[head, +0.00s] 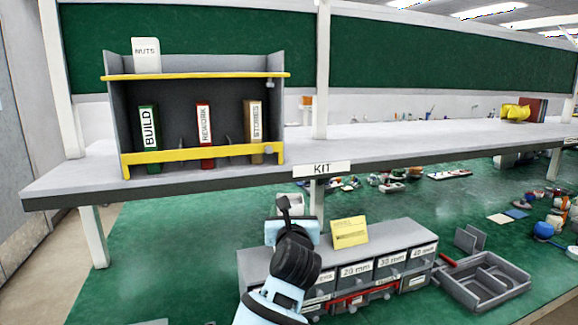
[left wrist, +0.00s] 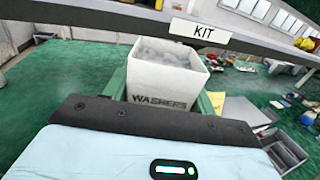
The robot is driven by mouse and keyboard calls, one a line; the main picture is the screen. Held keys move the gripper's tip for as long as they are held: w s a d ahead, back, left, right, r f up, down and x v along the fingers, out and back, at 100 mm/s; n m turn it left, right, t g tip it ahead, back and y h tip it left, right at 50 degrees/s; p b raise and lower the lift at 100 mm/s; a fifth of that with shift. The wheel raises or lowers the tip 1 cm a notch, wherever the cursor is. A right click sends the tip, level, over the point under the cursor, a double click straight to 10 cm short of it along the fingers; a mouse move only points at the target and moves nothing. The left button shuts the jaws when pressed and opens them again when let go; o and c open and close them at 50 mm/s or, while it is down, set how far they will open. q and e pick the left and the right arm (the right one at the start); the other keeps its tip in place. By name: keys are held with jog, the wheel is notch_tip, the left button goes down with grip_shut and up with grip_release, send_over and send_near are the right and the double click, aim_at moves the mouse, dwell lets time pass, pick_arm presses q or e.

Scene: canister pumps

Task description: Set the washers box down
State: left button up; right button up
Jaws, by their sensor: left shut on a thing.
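The washers box (left wrist: 165,75) is a white open-topped box with WASHERS on its front and greyish contents inside. In the left wrist view it stands roughly upright beyond my left gripper (left wrist: 162,103), which is shut on it. In the head view the box (head: 290,198) is mostly hidden behind my left gripper (head: 286,208). It shows just below the shelf's front edge, left of the KIT label (head: 322,168). The shelf (head: 400,141) has a bare top right of the grey rack. My right gripper is not in view.
A grey rack (head: 114,110) with yellow rails holds BUILD, REWORK and STORIES binders and a NUTS box (head: 146,55). Below, a drawer unit (head: 390,250) with a yellow note (head: 350,232) stands close to my left arm. A grey tray (head: 485,295) lies to its right.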

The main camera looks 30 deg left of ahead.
pick_arm(q)
jog(key=s+d+f+m+t+h, duration=0.1)
jog(key=s+d+f+m+h, duration=0.2)
jog(key=s+d+f+h, duration=0.2)
jog(key=s+d+f+m+t+h, duration=0.1)
jog(key=s+d+f+m+h, duration=0.2)
jog(key=s+d+f+h, duration=0.2)
jog(key=s+d+f, duration=0.1)
jog(key=s+f, duration=0.2)
jog(key=s, duration=0.3)
jog(key=s+d+f, duration=0.2)
jog(key=s+f, duration=0.2)
jog(key=s, duration=0.2)
jog(key=shift+d+f+m+t, duration=0.2)
jog(key=shift+m+t, duration=0.1)
jog(key=shift+t, duration=0.1)
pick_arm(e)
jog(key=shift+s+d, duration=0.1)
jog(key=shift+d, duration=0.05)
